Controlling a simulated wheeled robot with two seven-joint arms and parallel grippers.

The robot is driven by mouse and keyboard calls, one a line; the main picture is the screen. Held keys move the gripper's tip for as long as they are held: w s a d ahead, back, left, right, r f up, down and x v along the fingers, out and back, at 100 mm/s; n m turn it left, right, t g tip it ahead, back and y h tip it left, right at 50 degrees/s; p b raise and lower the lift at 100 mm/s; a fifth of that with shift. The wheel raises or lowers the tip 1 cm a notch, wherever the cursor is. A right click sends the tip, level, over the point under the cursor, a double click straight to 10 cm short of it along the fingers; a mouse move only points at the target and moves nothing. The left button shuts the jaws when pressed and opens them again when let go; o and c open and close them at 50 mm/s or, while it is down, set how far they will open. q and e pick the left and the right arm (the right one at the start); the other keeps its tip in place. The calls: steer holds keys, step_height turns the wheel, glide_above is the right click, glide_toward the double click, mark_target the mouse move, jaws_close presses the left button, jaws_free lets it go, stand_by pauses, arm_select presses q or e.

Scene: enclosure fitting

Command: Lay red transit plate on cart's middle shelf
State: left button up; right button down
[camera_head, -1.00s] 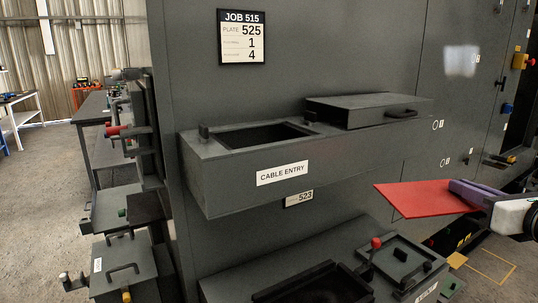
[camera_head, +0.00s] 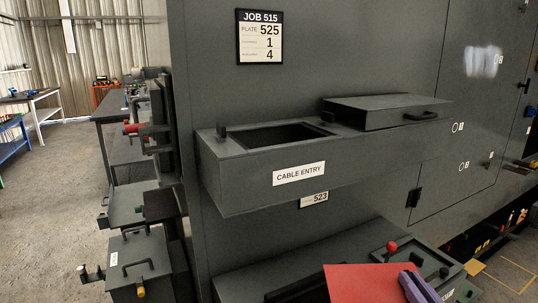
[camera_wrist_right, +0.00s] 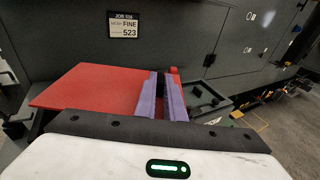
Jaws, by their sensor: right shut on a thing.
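The flat red transit plate (camera_head: 368,285) is at the bottom edge of the head view, partly cut off, in front of the lower grey ledge. It fills the left middle of the right wrist view (camera_wrist_right: 85,88). My right gripper (camera_head: 414,284) is shut on the plate's right edge. Its purple fingers also show in the wrist view (camera_wrist_right: 165,85). My left gripper is out of view. A dark bench with lower shelves (camera_head: 106,107) stands at the far left. I cannot tell whether it is the cart.
A grey cabinet with a cable entry box (camera_head: 245,185) juts out ahead. A red knob (camera_head: 391,247) rises from the lower ledge close to the plate. Grey boxes with handles (camera_head: 137,262) stand at lower left. Open floor (camera_head: 52,190) lies on the left.

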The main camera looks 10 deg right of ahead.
steer(key=s+a+f+n+y, duration=0.1)
steer(key=s+a+y, duration=0.1)
steer(key=s+a, duration=0.9)
steer(key=shift+a+f+n, duration=0.35)
steer(key=shift+a+n, duration=0.05)
steer(key=shift+a, duration=0.5)
